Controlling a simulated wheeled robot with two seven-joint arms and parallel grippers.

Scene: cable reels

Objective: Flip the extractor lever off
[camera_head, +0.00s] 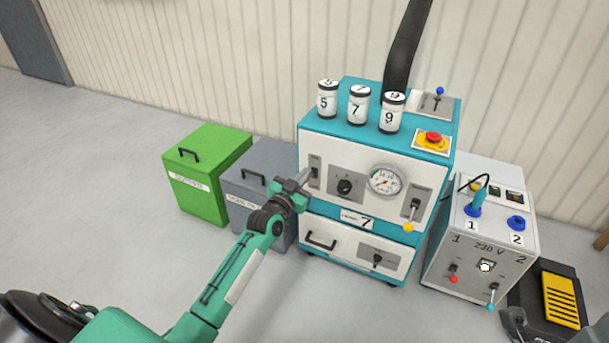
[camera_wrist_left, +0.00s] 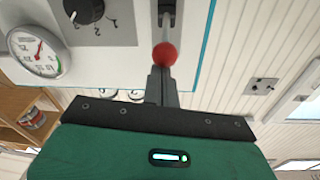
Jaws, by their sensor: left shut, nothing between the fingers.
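A teal and white machine (camera_head: 350,151) stands in the middle of the head view. A lever with a red ball (camera_wrist_left: 165,54) sits on a plate (camera_head: 315,170) at the left of its front panel. My left gripper (camera_head: 302,182) is shut and empty at this lever, and hides most of it in the head view. In the left wrist view the shut fingers (camera_wrist_left: 160,82) point at the red ball, close to it; I cannot tell whether they touch. A yellow-ball lever (camera_head: 409,226) and a blue-ball lever (camera_head: 440,91) are elsewhere on the machine. I cannot read the lever labels.
A gauge (camera_head: 384,181) and a black knob (camera_head: 344,186) are right of the lever. Numbered canisters (camera_head: 359,104) stand on top. Green (camera_head: 207,174) and grey (camera_head: 259,190) bins stand left. A 230 V unit (camera_head: 478,240) and a yellow pedal (camera_head: 561,300) are right.

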